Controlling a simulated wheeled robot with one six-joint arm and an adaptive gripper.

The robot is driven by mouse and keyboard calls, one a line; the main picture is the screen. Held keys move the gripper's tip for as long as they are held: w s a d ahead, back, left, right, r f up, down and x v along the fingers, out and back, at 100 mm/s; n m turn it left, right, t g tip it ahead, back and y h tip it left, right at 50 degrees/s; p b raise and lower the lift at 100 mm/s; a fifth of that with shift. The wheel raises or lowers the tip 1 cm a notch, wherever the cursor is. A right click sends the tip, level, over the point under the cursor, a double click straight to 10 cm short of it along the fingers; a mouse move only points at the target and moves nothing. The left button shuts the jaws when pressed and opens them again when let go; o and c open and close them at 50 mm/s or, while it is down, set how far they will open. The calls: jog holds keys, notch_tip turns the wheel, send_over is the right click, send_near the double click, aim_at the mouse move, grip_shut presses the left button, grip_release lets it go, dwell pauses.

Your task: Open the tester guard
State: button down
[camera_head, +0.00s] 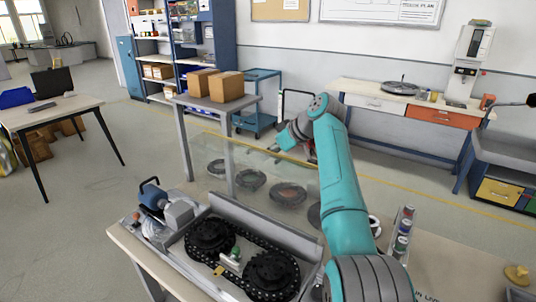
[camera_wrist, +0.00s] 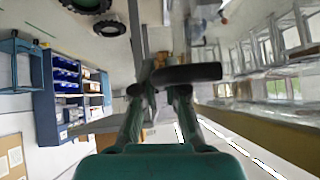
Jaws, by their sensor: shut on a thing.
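The tester (camera_head: 255,265) on the bench at the front has an open-topped housing with a black chain around two dark sprockets. A clear guard panel (camera_head: 230,153) stands up behind it, its top edge running toward my wrist. My gripper (camera_wrist: 158,88) is shut, with a dark rounded bar (camera_wrist: 200,73) at its fingertips, which looks like the guard's handle. A grey edge (camera_wrist: 135,35) runs away beyond the fingers.
A blue-handled device (camera_head: 155,198) sits left of the tester. Small bottles (camera_head: 402,238) stand in a rack right of my arm. Behind the panel are several black rings (camera_head: 287,193) and a grey table (camera_head: 205,104) with cardboard boxes (camera_head: 226,87). Open floor lies to the left.

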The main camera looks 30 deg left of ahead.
jog(key=c, duration=1.5)
grip_release()
jog(key=shift+a, duration=0.1)
jog(key=v, duration=1.2)
jog(key=shift+f, duration=0.1)
